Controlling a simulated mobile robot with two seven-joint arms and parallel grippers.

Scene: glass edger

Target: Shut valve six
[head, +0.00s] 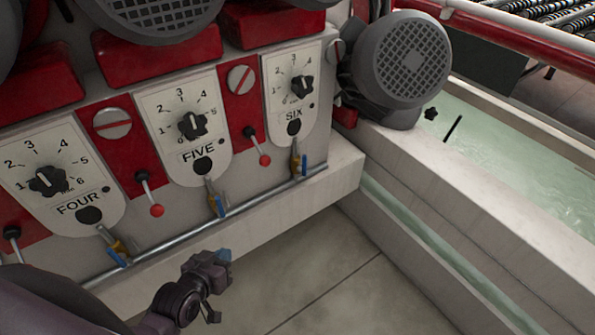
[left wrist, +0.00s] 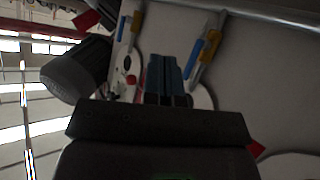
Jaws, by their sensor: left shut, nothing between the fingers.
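Valve six (head: 304,164) has a blue lever on a brass-yellow body, below the dial plate marked SIX (head: 292,90). Its lever lies across the grey pipe, roughly in line with its body. My left gripper (head: 222,257) is shut and empty, out in front of the pipe, below and left of valve six and apart from it. In the left wrist view its closed blue fingers (left wrist: 166,75) point toward the panel. Two valves with blue levers show there, one right of the fingers (left wrist: 205,50) and one upper left (left wrist: 133,25); I cannot tell their numbers. My right gripper is not in view.
Valve five (head: 219,205) and valve four (head: 118,256) sit on the same pipe (head: 255,199). Red-knobbed levers (head: 264,160) stick out between the dials. A grey motor (head: 402,60) and a water trough (head: 500,165) are at right. The floor (head: 330,265) before the ledge is clear.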

